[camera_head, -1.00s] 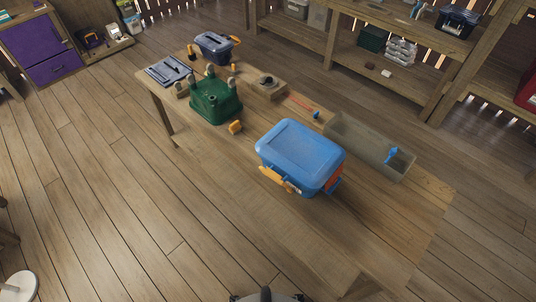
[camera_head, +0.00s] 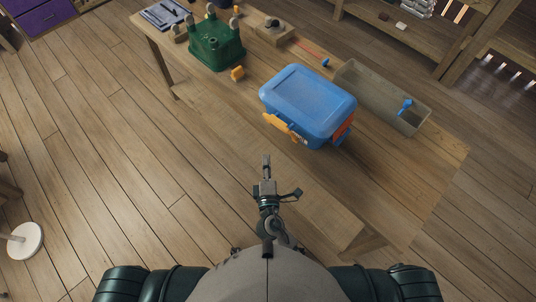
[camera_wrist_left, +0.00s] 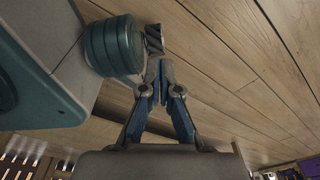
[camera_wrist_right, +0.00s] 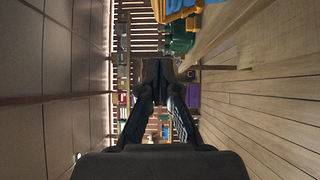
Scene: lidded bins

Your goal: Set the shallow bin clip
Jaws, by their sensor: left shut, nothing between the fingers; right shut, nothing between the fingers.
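The blue lidded bin (camera_head: 308,100) stands on the wooden table. An orange clip (camera_head: 281,127) sits on its near-left side, slanting away from the wall. I cannot tell whether it is latched. An orange-red part (camera_head: 342,129) and a blue handle piece show at the right end. My right gripper (camera_head: 266,158) is shut and empty, on the near side of the bin and apart from it. Its fingers also show in the right wrist view (camera_wrist_right: 158,70), with part of the bin at the top. My left gripper (camera_wrist_left: 160,72) shows only in its wrist view, shut and empty.
A green bin (camera_head: 216,45) with posts stands at the far left of the table, with a small orange piece (camera_head: 238,73) near it. An open translucent trough (camera_head: 378,100) with a blue clip (camera_head: 405,106) lies behind the blue bin. The table's near right is bare.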

